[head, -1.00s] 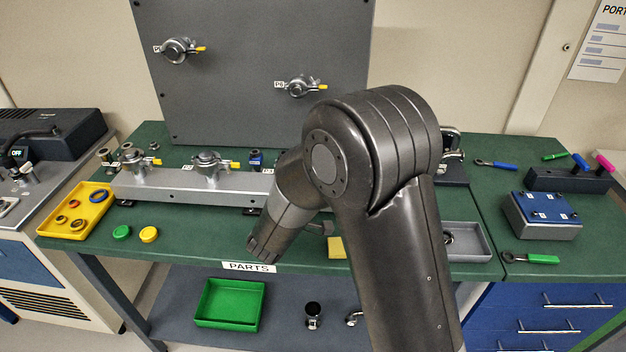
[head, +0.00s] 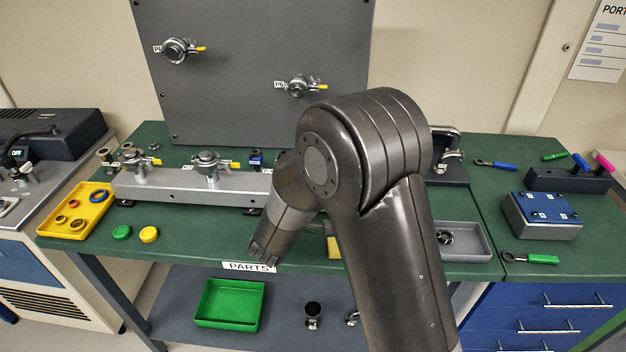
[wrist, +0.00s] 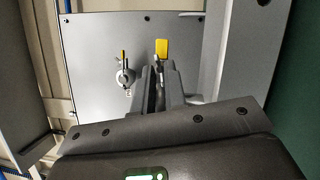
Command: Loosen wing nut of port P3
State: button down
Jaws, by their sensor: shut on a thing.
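In the wrist view my gripper (wrist: 160,88) is shut, with a yellow tab (wrist: 162,49) standing just beyond its fingertips. The tab looks like the yellow wing nut tip seen on the other ports; the fingers hide the part they grip. No label for P3 can be read, and my arm covers the right part of the grey rail (head: 180,186) in the head view. Two clamped ports with yellow wing tips, a left one (head: 132,158) and a middle one (head: 208,162), stand on the rail.
An upright grey panel (head: 255,40) behind carries two more clamped ports; one clamp (wrist: 124,76) shows in the wrist view. A yellow tray (head: 52,225) with rings is at left. A grey tray (head: 475,252) and a blue-topped box (head: 541,212) are at right.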

jog(key=n+t+y, duration=0.1)
jog(key=n+y, duration=0.1)
jog(key=n, duration=0.4)
jog(key=n+t+y, duration=0.2)
jog(key=n, duration=0.3)
jog(key=n+t+y, duration=0.1)
jog(key=n+y, duration=0.1)
jog(key=n, duration=0.4)
jog(key=shift+d+f+n+t, duration=0.3)
jog(key=shift+d+f, duration=0.05)
jog(key=shift+d, duration=0.05)
jog(key=shift+n, duration=0.3)
jog(key=c, duration=1.6)
grip_release()
jog(key=shift+c, duration=0.2)
jog(key=shift+a, duration=0.1)
